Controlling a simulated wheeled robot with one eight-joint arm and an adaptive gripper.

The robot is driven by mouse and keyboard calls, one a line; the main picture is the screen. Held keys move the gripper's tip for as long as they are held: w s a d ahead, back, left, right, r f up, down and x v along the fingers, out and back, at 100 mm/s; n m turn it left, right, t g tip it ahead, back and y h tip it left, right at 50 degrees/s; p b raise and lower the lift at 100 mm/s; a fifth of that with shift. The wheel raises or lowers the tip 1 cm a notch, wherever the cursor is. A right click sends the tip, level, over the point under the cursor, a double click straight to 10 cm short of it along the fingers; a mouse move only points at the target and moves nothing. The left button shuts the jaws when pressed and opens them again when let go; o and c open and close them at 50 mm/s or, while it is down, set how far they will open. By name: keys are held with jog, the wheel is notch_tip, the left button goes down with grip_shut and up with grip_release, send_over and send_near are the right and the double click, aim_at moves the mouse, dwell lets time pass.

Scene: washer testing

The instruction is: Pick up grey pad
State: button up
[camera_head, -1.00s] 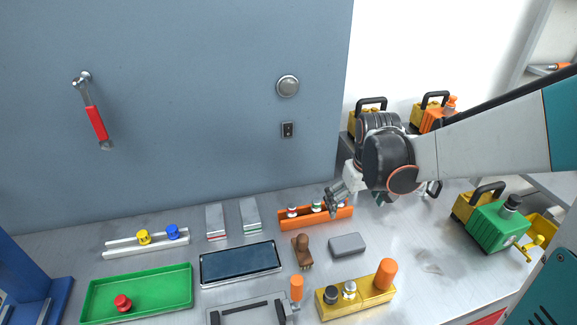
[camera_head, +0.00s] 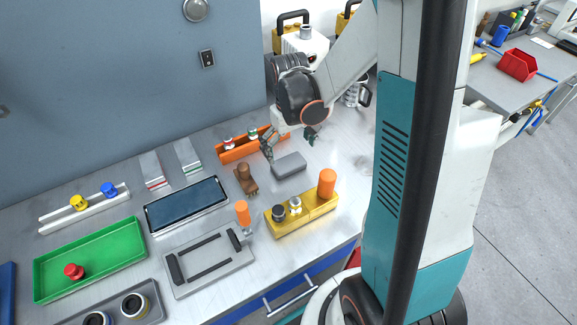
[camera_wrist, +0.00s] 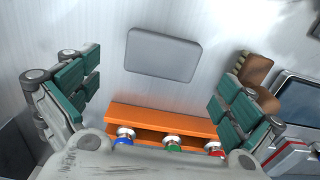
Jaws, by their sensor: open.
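The grey pad (camera_head: 289,165) is a small rounded rectangular block lying flat on the metal bench, to the right of a brown brush. In the wrist view the pad (camera_wrist: 163,54) lies ahead of my gripper, centred between its fingers and apart from them. My gripper (camera_head: 290,142) is open and empty, just behind and above the pad in the head view. Its two green-padded fingers (camera_wrist: 158,92) are spread wide in the wrist view.
An orange tray (camera_wrist: 160,115) with several small coloured-ended parts lies close to my gripper. The brown brush (camera_head: 246,179) is left of the pad. A yellow block (camera_head: 302,216) with an orange knob stands in front. A white mug (camera_head: 352,92) stands behind right.

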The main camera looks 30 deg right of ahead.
aim_at(288, 162)
notch_tip(288, 162, down, 5)
jog(key=shift+a+r+b, duration=0.1)
jog(key=shift+b, duration=1.05)
jog(key=c, duration=0.9)
jog(key=shift+o, duration=0.2)
jog(key=shift+r, duration=0.1)
notch_tip(288, 162, up, 20)
jog(key=p, duration=0.7)
jog(key=shift+o, duration=1.4)
jog(key=shift+c, duration=1.4)
